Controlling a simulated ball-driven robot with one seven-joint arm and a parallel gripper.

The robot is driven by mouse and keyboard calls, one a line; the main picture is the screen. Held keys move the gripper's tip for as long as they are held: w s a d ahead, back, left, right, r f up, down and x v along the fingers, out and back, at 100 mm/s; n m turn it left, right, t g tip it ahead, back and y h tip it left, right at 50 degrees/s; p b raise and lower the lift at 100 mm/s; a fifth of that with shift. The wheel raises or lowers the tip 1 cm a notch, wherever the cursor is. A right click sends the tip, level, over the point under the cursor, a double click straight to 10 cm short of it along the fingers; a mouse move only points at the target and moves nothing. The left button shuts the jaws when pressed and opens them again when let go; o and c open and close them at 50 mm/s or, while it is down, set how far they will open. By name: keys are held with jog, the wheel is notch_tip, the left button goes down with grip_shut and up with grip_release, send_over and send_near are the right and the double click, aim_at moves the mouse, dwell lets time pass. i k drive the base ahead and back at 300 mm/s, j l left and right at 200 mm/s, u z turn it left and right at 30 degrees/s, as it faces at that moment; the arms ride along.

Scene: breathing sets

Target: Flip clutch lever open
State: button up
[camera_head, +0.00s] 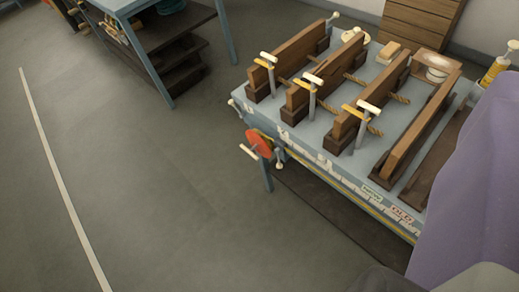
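A light-blue workbench (352,108) stands at the right, holding several upright wooden boards in clamps. Three T-shaped cream handles on grey posts stand at the boards' near ends: a left one (268,60), a middle one (311,87) and a right one (368,108). A red round part (259,144) with a cream crossbar sits at the bench's near left corner, with a small pale lever (279,158) beside it. I cannot tell which part is the clutch lever or whether it is open. My gripper is not in view.
A large purple shape (478,180) and a dark grey shape cover the lower right. A blue shelf table (165,50) stands at the back left. A yellow bottle (495,68) stands beyond the bench. The grey floor at left is clear, with a pale line.

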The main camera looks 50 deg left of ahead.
aim_at(279, 164)
jog(key=k+u, duration=0.35)
jog(key=k, duration=0.25)
jog(key=k+u, duration=0.35)
jog(key=k, duration=0.25)
jog(key=i+u, duration=0.1)
jog(key=i, duration=1.1)
jog(key=i+l+u, duration=0.1)
jog(key=i, duration=1.1)
jog(key=l, duration=0.1)
